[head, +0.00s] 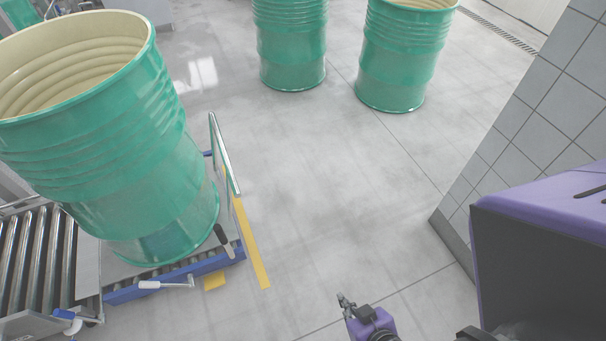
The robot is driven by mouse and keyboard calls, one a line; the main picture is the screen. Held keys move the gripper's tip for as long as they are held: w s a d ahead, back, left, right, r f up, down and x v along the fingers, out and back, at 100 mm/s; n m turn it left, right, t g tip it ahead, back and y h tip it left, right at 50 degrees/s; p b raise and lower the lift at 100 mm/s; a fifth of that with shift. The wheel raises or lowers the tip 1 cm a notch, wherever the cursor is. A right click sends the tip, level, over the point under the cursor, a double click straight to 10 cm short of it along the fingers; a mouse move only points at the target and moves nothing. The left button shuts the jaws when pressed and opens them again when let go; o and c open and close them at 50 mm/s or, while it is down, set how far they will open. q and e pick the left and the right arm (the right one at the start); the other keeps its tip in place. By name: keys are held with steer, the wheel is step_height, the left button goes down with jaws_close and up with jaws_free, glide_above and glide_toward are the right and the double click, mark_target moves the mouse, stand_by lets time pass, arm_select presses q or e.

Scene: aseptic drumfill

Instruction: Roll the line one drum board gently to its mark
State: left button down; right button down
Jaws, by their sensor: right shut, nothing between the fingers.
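A big green open-topped drum (120,150) with a cream inside stands on a low blue-edged board (218,262) at the left. The board sits at the end of a roller conveyor (30,255). A yellow floor mark (250,240) runs along the board's right side, and a short yellow piece (214,282) shows at its front. My right gripper (345,300) is at the bottom, right of the board and well apart from it. It is shut and empty. My left gripper is out of view.
Two more green drums (290,45) (405,55) stand on the floor at the back. A metal side rail (224,155) rises at the board's right edge. A white-handled lever (165,285) sticks out in front. A tiled wall (540,120) bounds the right. The middle floor is clear.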

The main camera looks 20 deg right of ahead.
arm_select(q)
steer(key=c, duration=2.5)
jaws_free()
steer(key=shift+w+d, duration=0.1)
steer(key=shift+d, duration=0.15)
arm_select(e)
steer(key=shift+w+d, duration=0.1)
steer(key=shift+d, duration=0.1)
